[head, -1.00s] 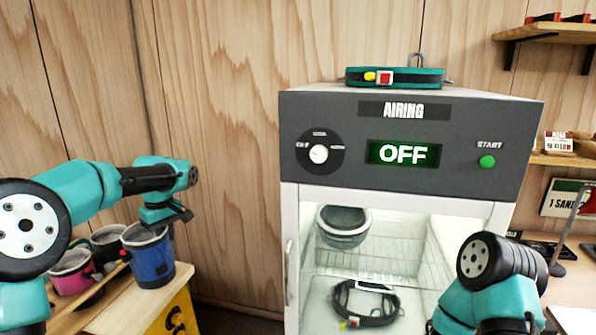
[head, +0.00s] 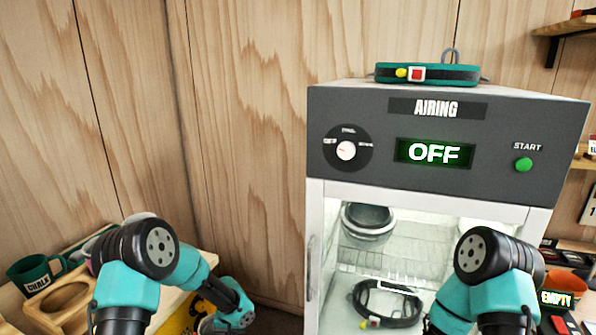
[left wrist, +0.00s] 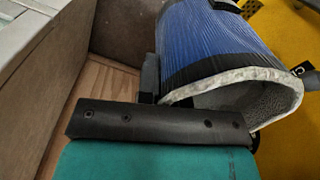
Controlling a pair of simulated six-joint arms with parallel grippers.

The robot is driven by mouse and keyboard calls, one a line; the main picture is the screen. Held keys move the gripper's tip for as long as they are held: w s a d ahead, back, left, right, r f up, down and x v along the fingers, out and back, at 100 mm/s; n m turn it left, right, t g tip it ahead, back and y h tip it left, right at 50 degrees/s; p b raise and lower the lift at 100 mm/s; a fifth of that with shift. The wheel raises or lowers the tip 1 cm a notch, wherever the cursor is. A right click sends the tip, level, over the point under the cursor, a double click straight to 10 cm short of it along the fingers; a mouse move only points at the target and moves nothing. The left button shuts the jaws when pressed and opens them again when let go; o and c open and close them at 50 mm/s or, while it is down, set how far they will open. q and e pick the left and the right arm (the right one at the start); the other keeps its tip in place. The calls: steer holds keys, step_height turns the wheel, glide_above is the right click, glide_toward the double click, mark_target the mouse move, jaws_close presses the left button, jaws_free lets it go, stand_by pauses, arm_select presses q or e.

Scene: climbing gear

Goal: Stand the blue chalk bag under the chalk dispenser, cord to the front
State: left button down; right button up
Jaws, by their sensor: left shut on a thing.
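The blue chalk bag (left wrist: 215,40) fills the upper right of the left wrist view, tilted, with its pale-rimmed mouth towards the camera and its grey lining showing. My left gripper (left wrist: 155,78) is shut on the bag at its rim; only part of the jaws shows. A black tab sits by the rim at the right edge. In the head view my left arm reaches down to the bottom edge, and the blue bag cannot be made out there. My right arm shows at the lower right, its gripper out of view. I cannot make out the chalk dispenser.
A grey airing cabinet (head: 365,110) reading OFF stands centre right, with a teal belt (head: 425,73) on top and gear inside. A green CHALK mug (head: 35,277) and a wooden holder lie at left.

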arm_select(q)
steer(key=f, duration=0.1)
steer(key=s+f, duration=0.1)
steer(key=f, duration=0.1)
steer(key=s+a+f, duration=0.1)
steer(key=shift+s+f, duration=0.15)
steer(key=shift+s, duration=0.05)
stand_by(0.3)
steer(key=d, duration=1.4)
steer(key=shift+w, duration=0.15)
